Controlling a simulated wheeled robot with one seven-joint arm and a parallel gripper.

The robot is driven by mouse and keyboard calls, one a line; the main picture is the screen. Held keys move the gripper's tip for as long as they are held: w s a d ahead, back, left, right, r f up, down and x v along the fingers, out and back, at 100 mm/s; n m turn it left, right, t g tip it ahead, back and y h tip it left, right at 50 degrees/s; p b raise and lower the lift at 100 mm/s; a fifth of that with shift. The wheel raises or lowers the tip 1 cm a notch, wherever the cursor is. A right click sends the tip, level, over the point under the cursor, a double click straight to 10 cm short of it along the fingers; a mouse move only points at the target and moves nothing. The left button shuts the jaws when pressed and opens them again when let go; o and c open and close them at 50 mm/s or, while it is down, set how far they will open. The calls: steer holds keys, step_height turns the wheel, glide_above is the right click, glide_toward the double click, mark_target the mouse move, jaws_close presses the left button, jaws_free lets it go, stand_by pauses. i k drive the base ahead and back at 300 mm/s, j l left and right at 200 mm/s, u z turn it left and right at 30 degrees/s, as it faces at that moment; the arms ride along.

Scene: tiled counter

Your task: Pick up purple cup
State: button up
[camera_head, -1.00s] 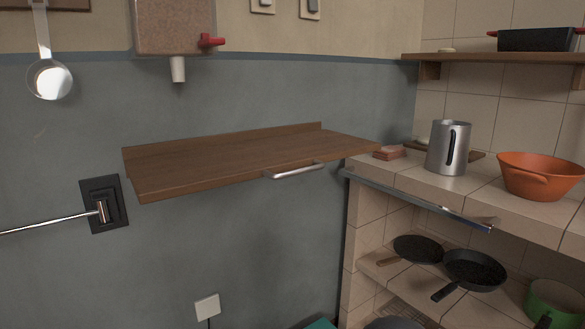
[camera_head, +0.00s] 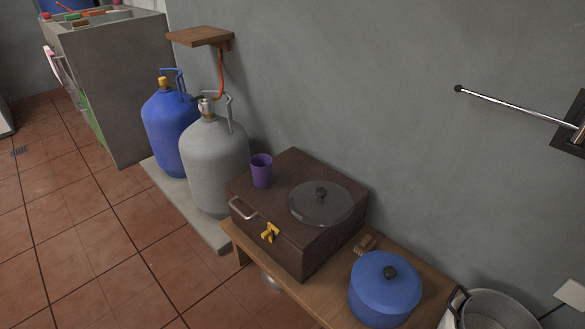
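The purple cup (camera_head: 261,171) stands upright near the back left corner of the top of a dark brown box (camera_head: 275,195). The box sits on a low wooden table (camera_head: 321,302). The cup is in plain view, with nothing in front of it. My gripper is not in view.
A round dark lid (camera_head: 321,203) lies beside the cup on the box. A blue pot (camera_head: 384,289) and a metal pot (camera_head: 490,309) stand nearer. A grey gas bottle (camera_head: 214,160) and a blue one (camera_head: 168,130) stand behind. The tiled floor (camera_head: 60,240) at left is clear.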

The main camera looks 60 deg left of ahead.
mark_target(261, 165)
steer(key=u, duration=2.6)
steer(key=i+j, duration=0.45)
steer(key=i+j+z, duration=0.15)
steer(key=i+j, duration=0.7)
steer(key=j, duration=0.2)
steer(key=i+j+z, duration=0.15)
steer(key=i+j, duration=0.25)
steer(key=j, duration=0.1)
